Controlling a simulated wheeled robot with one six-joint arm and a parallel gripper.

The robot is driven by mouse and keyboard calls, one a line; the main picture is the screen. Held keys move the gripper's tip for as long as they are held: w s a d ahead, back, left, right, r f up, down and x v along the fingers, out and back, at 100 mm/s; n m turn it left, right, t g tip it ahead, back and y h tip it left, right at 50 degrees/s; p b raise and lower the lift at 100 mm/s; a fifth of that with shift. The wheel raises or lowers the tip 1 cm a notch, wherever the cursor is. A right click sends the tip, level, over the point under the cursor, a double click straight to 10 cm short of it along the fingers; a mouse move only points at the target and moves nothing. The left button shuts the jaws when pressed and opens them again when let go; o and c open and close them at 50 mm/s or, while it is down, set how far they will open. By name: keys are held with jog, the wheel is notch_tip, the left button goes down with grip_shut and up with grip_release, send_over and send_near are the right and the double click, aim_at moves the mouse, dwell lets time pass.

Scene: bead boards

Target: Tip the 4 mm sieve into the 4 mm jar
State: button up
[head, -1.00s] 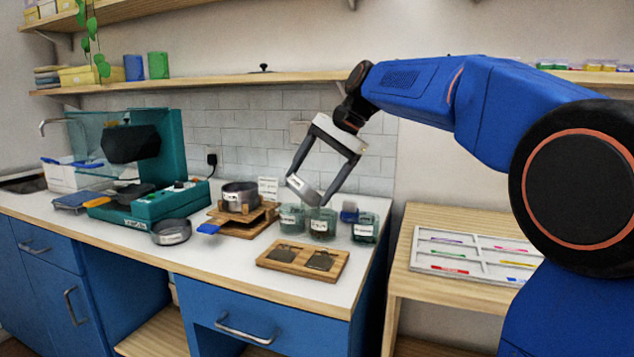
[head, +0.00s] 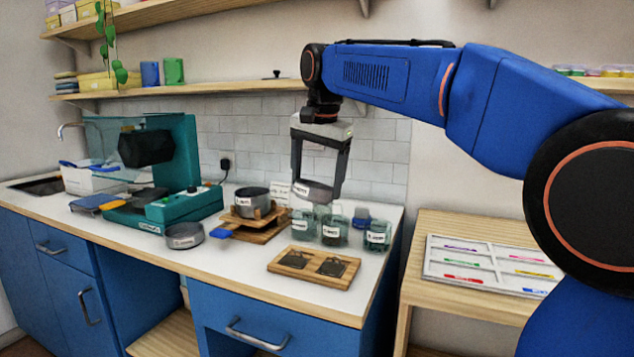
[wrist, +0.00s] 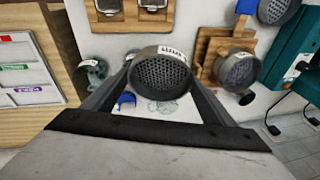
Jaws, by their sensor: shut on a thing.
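My gripper (head: 317,186) is shut on a grey metal sieve (head: 314,193) with a white label, held level above the jars. In the wrist view the sieve (wrist: 160,78) sits between the fingers, and its mesh shows with no beads visible on it. Three glass jars with white labels stand below: a left jar (head: 303,224), a middle jar (head: 335,232) and a right jar (head: 377,236). The sieve is above the left and middle jars, apart from them. The label writing is too small to read, so I cannot tell which jar is the 4 mm one.
Another sieve (head: 252,202) rests on a wooden stand (head: 252,232), and a grey pan (head: 184,236) lies to its left. A teal machine (head: 177,200) is at left.

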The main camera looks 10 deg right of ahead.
jog(key=shift+a+r+h, duration=0.15)
jog(key=shift+r+h, duration=0.65)
jog(key=shift+h, duration=0.1)
jog(key=shift+r+t+h, duration=0.3)
jog(key=shift+r+h, duration=0.4)
jog(key=shift+h, duration=0.1)
